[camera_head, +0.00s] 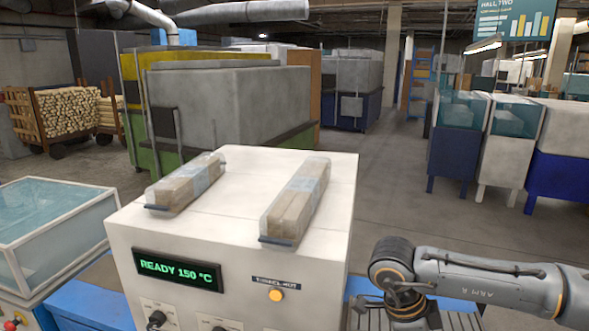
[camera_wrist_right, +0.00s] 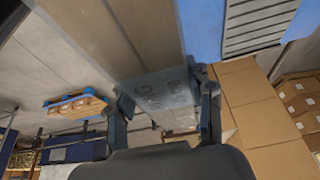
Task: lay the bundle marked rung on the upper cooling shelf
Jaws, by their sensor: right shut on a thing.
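My right arm (camera_head: 480,280) reaches in from the right in the head view; its fingers are not clear there. In the right wrist view my right gripper (camera_wrist_right: 165,97) is shut on a long pale wood bundle (camera_wrist_right: 110,25) with a grey-blue band. The band's letters are only partly readable, with a G among them. Two more wrapped bundles, a left one (camera_head: 180,190) and a right one (camera_head: 302,190), lie apart on the white machine; their marks are too small to read. I cannot pick out the upper cooling shelf. My left gripper is out of view.
The white machine (camera_head: 240,235) stands in front, its display reading READY 150 °C. A grey slatted surface (camera_head: 462,320) on blue is below my right arm. A clear-topped case (camera_head: 50,215) stands left. Cardboard boxes (camera_wrist_right: 262,105) show in the wrist view. Open floor lies behind the machine.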

